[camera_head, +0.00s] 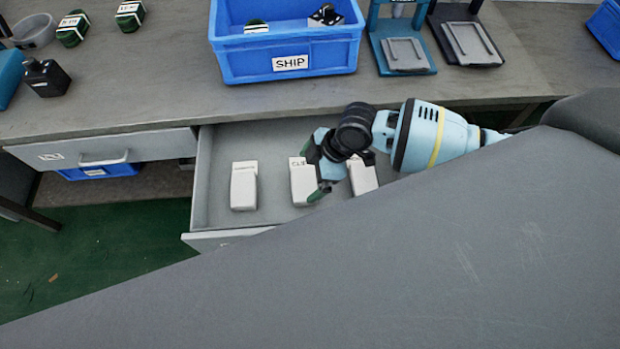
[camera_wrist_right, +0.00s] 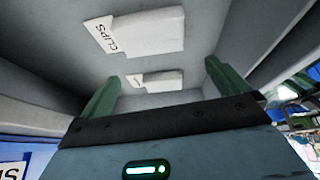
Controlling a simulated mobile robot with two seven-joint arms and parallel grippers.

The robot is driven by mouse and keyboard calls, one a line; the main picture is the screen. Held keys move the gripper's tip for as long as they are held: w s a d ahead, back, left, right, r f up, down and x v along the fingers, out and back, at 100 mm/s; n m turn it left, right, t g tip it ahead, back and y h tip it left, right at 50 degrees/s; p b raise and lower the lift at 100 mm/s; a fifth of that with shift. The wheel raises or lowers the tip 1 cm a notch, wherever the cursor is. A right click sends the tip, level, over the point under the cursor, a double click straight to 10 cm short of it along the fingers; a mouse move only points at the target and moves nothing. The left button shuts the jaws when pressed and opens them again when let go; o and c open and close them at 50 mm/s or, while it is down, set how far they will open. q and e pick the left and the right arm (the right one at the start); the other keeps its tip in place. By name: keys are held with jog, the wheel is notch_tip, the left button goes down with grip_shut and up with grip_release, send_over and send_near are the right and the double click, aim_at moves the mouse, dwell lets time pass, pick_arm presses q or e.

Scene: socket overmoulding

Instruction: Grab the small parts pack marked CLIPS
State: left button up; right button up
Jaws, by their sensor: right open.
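The pack marked CLIPS (camera_wrist_right: 145,32), white with a readable label, lies in the drawer at the top of the right wrist view. A second white pack (camera_wrist_right: 165,80) shows between my fingers there, its label too small to read. In the head view the drawer holds a left pack (camera_head: 244,188), a middle pack (camera_head: 301,185) and a right pack (camera_head: 362,178). My arm hides the right pack's label; no label in this view clearly reads CLIPS. My right gripper (camera_head: 314,172) is open and empty, over the middle pack's right side. My left gripper is not in view.
The open drawer (camera_head: 212,209) has walls around the packs. Above it, the bench (camera_head: 160,90) bears a blue SHIP bin (camera_head: 230,68) and two press-like stands (camera_head: 404,56). A closed drawer (camera_head: 70,154) is at left. A grey surface fills the lower right.

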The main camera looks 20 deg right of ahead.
aim_at(305, 183)
jog(key=shift+m+g+h, duration=0.3)
jog(key=shift+h, duration=0.2)
jog(key=shift+w+a+f+b, duration=0.1)
jog(key=shift+w+f+b, duration=0.15)
jog(key=shift+f, duration=0.95)
jog(key=shift+w+a+f+b, duration=0.15)
jog(key=shift+w+f, duration=0.1)
jog(key=shift+f, duration=1)
jog(key=shift+w+a+f+b, duration=0.15)
jog(key=shift+w+f, duration=0.1)
jog(key=shift+f, duration=0.95)
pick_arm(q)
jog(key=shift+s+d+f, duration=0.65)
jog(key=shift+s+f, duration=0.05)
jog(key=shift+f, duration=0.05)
pick_arm(e)
jog(key=c, duration=0.6)
notch_tip(305, 183, up, 9)
jog(key=shift+f+p, duration=0.2)
jog(key=shift+p, duration=0.45)
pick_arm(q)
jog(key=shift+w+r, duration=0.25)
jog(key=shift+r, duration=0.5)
pick_arm(e)
jog(key=shift+r, duration=0.75)
